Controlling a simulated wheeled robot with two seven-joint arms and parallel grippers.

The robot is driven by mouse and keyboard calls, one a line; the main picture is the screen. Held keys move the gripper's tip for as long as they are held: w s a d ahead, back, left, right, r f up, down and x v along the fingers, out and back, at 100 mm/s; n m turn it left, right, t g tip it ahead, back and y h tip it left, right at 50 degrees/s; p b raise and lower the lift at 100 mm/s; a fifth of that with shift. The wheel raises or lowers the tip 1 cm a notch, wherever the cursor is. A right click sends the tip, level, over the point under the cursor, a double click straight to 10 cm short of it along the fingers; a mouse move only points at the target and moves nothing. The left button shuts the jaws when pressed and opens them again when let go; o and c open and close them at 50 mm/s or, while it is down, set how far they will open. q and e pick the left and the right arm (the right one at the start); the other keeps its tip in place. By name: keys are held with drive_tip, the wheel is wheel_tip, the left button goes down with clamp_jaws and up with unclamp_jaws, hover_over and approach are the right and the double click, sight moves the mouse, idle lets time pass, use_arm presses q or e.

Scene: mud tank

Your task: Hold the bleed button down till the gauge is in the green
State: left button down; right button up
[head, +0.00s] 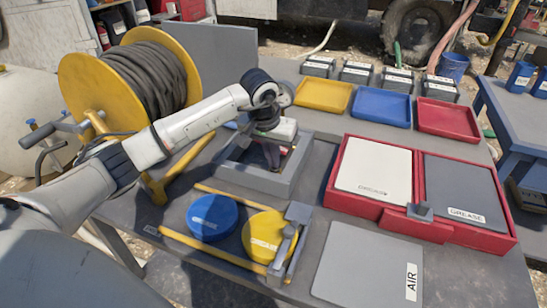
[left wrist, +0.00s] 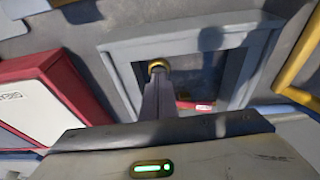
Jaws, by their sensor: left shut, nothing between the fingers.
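My left gripper (head: 272,158) reaches down into a grey square frame (head: 228,170) on the table. Its fingers are shut with nothing between them. In the left wrist view the shut fingers (left wrist: 158,78) point at a small round brass-coloured piece (left wrist: 157,64) inside the frame (left wrist: 120,75), at the tips. I cannot tell whether this is the bleed button, or whether the tips touch or press it. A red piece with a white label (left wrist: 203,106) lies partly hidden behind the fingers. I cannot make out a gauge face or a green band in either view. My right gripper is not in view.
Blue (head: 212,217) and yellow (head: 262,236) discs lie in front of the frame. A red case labelled GREASE (head: 400,227) and a grey AIR panel (head: 360,270) are to the right. Yellow, blue and red trays stand behind; a yellow hose reel (head: 90,85) is at left.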

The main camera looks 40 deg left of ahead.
use_arm(q)
drive_tip(key=shift+s+d+f, duration=0.1)
drive_tip(key=shift+s+f, duration=0.25)
drive_tip(key=shift+f, duration=0.2)
drive_tip(key=shift+r+p, duration=0.4)
drive_tip(key=shift+r, duration=0.15)
drive_tip(key=r, duration=0.1)
drive_tip(key=r+p, duration=0.2)
drive_tip(key=shift+w+a+r, duration=0.2)
drive_tip(key=shift+w+r, duration=0.05)
drive_tip(key=v, duration=1)
drive_tip(key=shift+w+r+b, duration=0.2)
drive_tip(key=shift+r+b, duration=0.1)
